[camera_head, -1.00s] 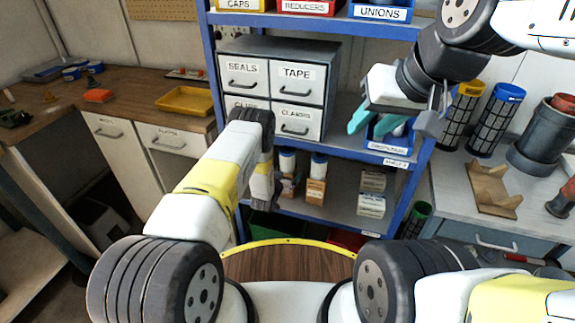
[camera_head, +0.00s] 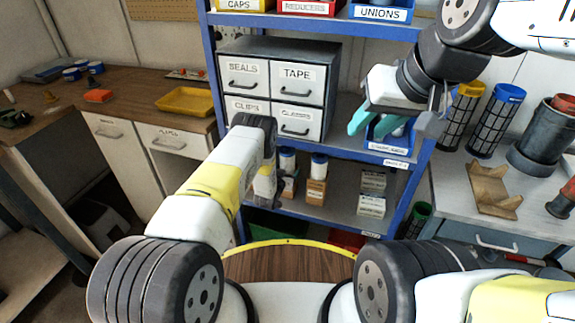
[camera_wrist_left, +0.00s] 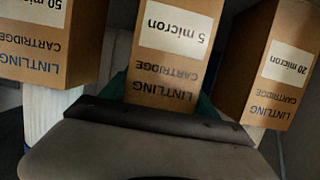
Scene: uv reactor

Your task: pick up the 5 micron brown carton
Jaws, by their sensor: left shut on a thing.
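The 5 micron brown carton (camera_wrist_left: 170,62) stands in the middle of the left wrist view, its label upside down in the picture. My left gripper (camera_wrist_left: 160,98) is shut on it, with a strip of teal finger showing at each side of the carton. In the head view my left forearm and wrist hide the left gripper's fingertips and this carton at the lower shelf. My right gripper (camera_head: 377,121) is open and empty, in front of the blue shelf unit's right side.
The 50 micron carton (camera_wrist_left: 48,45) and 20 micron carton (camera_wrist_left: 272,65) flank the held one closely. On the lower shelf, a brown carton (camera_head: 316,192) and white boxes (camera_head: 372,206) stand right of my left wrist. The drawer cabinet (camera_head: 272,85) is above.

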